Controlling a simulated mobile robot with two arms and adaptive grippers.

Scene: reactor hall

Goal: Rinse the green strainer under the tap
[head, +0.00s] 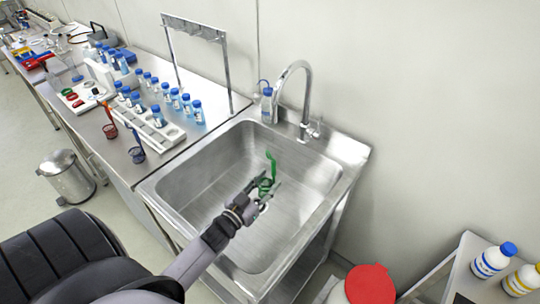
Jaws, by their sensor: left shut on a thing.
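My left gripper (268,194) reaches over the steel sink (205,190) and is shut on the green strainer (271,167). The strainer's upper part sticks up beyond the fingers; its lower part is partly hidden by them. It is over the basin, below and in front of the curved tap (308,80). I cannot make out any water stream from the spout. My right gripper is not in view.
A red strainer (110,131) and a blue strainer (137,154) are at the bench's front edge. A red-lidded container (370,284) and a bottle trolley (450,272) are at lower right.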

